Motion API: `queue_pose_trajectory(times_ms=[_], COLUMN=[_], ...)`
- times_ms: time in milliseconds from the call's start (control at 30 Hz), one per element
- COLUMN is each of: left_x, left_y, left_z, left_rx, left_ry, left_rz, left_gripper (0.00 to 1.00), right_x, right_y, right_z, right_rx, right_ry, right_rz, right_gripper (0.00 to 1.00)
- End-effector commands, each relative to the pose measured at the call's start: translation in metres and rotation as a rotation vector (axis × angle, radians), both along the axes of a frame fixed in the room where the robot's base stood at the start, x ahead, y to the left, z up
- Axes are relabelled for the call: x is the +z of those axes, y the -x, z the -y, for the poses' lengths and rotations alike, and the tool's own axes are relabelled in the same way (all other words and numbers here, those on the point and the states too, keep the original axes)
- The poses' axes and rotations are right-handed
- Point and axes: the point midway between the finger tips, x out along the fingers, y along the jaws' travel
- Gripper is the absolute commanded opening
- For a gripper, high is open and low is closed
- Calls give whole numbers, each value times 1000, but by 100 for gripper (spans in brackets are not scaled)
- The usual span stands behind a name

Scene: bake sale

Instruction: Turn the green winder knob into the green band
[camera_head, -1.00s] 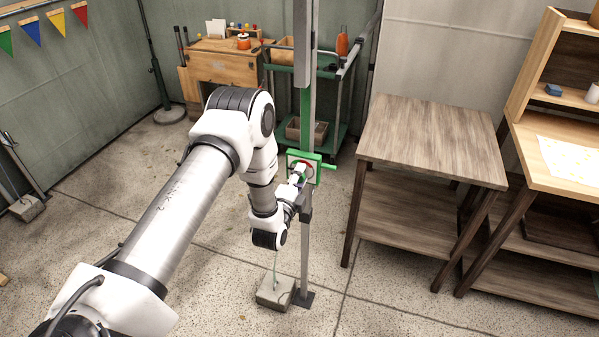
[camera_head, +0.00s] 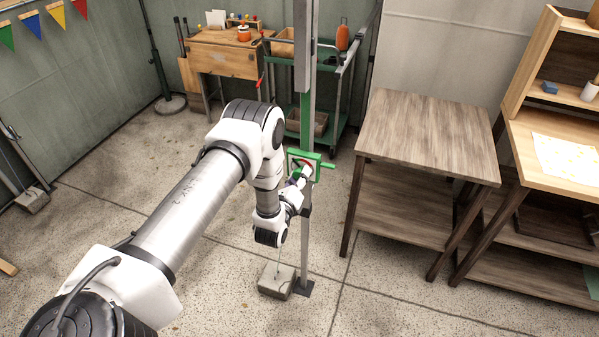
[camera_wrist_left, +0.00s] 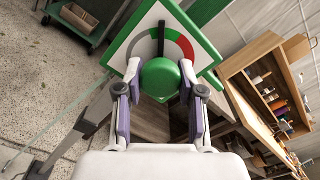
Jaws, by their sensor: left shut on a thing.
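The green winder knob (camera_wrist_left: 160,78) is round and sits at the front of a white dial plate (camera_wrist_left: 126,52) with a green edge. My left gripper (camera_wrist_left: 160,92) is shut on the knob, with a finger on each side. In the head view the green winder box (camera_head: 318,158) is on a post, and my left gripper (camera_head: 300,178) reaches its front. My right gripper is not in view.
A grey post (camera_head: 307,240) carries the winder, with a stone block (camera_head: 276,281) on a cord beside its foot. A wooden table (camera_head: 430,130) stands to the right. A green cart (camera_head: 335,125) and a wooden desk (camera_head: 215,58) are behind. Open floor lies left.

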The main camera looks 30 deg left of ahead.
Motion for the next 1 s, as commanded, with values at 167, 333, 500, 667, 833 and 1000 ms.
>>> queue_pose_trajectory(times_ms=[167,333,500,667,833,1000], left_x=[1,0,0,0,0,0], left_y=[0,0,0,0,0,0], left_z=[0,-1,-1,-1,-1,-1], left_rx=[0,0,1,1,1,1], left_ry=[-109,-177,-210,-219,-219,-218], left_rz=[-26,-42,-50,-52,-52,-52], left_gripper=[3,3,3,3,3,62], right_x=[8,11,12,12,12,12], right_y=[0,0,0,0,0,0], right_z=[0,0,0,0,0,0], right_rx=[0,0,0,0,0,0], right_ry=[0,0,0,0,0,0], right_rz=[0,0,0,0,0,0], right_gripper=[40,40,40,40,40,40])
